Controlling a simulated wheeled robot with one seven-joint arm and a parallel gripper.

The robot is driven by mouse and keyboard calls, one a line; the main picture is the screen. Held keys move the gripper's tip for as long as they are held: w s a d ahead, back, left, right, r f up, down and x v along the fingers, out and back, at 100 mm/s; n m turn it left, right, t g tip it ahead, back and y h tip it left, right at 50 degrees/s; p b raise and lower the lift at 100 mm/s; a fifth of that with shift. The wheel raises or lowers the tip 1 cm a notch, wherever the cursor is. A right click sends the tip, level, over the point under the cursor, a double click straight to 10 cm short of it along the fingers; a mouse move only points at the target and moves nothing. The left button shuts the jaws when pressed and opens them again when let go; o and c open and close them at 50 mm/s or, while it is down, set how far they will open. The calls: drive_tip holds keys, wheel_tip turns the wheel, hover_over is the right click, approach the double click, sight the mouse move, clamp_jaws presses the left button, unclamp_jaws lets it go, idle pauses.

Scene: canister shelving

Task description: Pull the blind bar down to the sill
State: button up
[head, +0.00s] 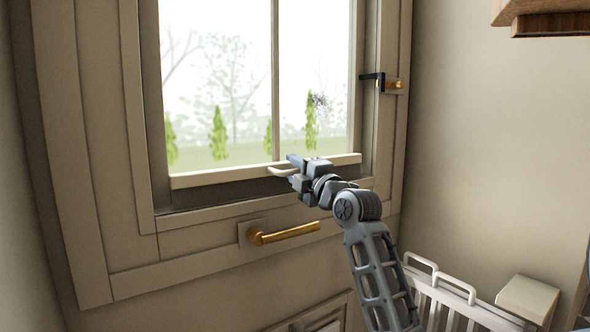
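The pale blind bar (215,177) spans the lower part of the window, its left end slightly lower in the picture. A small pale loop handle (280,171) sticks out from its middle. The sill (200,213) lies below the bar, with a dark strip between them. My gripper (292,171) is at the handle's right side, one fingertip above and one below it. The handle's right end is hidden by the fingers, so I cannot tell whether they are closed on it.
A brass lever handle (285,234) sits on the panel below the sill. A black and brass latch (385,83) is on the right frame. A white rack (450,295) and pale box (528,298) stand lower right. A wooden shelf (545,18) juts in at upper right.

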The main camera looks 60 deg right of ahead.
clamp_jaws()
drive_tip(key=shift+f, duration=0.1)
idle(0.3)
wheel_tip(320, 180, down, 5)
drive_tip(key=b, duration=0.5)
drive_tip(key=shift+r, duration=0.2)
drive_tip(key=shift+f, duration=0.1)
drive_tip(key=shift+o, duration=0.8)
unclamp_jaws()
